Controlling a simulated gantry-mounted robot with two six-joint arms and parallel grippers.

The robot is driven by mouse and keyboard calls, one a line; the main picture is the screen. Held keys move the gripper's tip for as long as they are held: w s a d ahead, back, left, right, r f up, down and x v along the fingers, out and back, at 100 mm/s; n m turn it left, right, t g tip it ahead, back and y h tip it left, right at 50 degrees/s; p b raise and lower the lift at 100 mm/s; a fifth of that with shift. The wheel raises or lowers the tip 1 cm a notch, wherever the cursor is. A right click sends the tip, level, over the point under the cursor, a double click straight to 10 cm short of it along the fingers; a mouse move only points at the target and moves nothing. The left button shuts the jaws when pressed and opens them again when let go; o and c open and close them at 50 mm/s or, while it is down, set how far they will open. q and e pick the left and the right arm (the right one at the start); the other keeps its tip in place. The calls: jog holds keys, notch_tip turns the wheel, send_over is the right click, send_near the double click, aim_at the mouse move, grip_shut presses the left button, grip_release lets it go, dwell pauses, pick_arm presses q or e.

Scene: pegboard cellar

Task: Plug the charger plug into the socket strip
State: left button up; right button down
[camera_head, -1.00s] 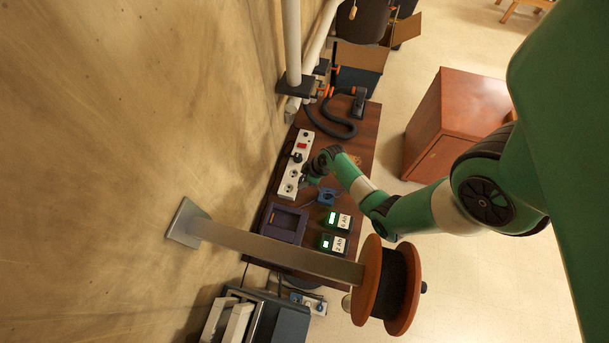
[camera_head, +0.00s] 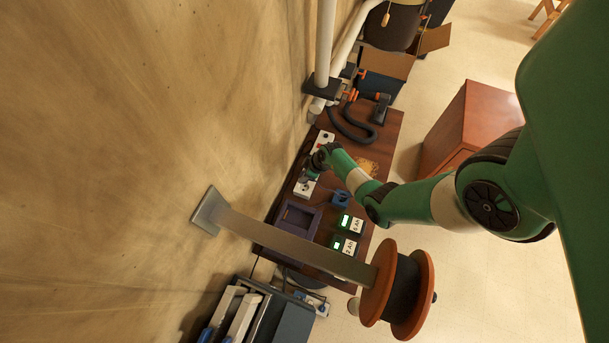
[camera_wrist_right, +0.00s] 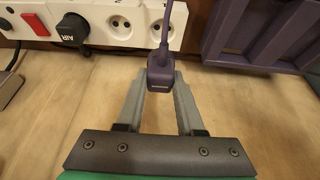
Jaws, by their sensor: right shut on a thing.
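The white socket strip (camera_wrist_right: 100,16) runs along the top of the right wrist view, with a red switch, a black plug marked AIR (camera_wrist_right: 72,30) and round sockets to its right. In the head view the strip (camera_head: 304,188) is partly covered by my right arm. My right gripper (camera_wrist_right: 161,84) is shut on the purple charger plug (camera_wrist_right: 161,72), held between its fingertips just in front of the strip. The plug's cable passes up in front of the rightmost socket (camera_wrist_right: 156,31). The plug and strip look apart. In the head view the right gripper (camera_head: 313,171) hides the plug. My left gripper is out of view.
A purple tray (camera_head: 281,226) lies just beyond the strip's near end. A blue item (camera_head: 341,198) and two battery units with green displays (camera_head: 345,220) sit beside it. A spool (camera_head: 374,291) on a wall bracket juts across in front. A black hose (camera_head: 350,131) lies farther back.

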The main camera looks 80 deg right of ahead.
jog(key=shift+f+b, duration=0.95)
jog(key=shift+f, duration=0.6)
jog(key=shift+p, duration=0.55)
dwell(0.6)
jog(key=shift+f+b, duration=1.35)
jog(key=shift+f, duration=0.85)
dwell(2.0)
jog(key=shift+r, duration=0.1)
dwell(0.9)
